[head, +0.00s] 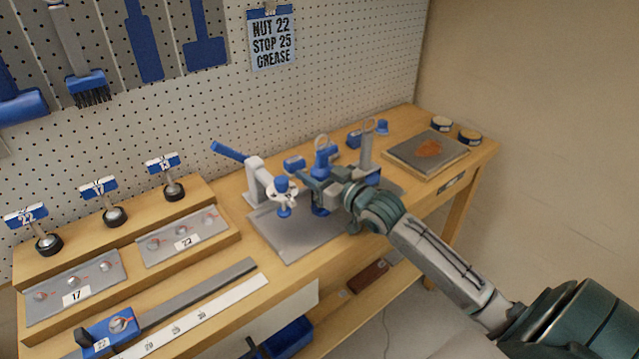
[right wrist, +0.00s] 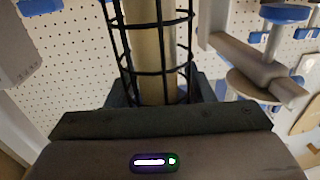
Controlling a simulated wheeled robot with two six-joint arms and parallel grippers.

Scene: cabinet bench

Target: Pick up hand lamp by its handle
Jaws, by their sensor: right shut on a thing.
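The hand lamp (head: 322,143) stands roughly upright over the grey plate in the head view, with a pale ring on top and blue parts below. In the right wrist view its black wire cage (right wrist: 186,45) surrounds a beige tube. My right gripper (head: 322,184) is shut on the lamp; its dark jaws (right wrist: 160,104) lie at the cage's lower end. The gripper hides the lamp's middle, and I cannot tell whether its base touches the plate. My left gripper is not in view.
A grey clamp with a blue lever (head: 230,150) stands close left of the lamp. A grey post (head: 366,150) stands close right. A tray (head: 400,160) with an orange-brown patch and two tins are farther right.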

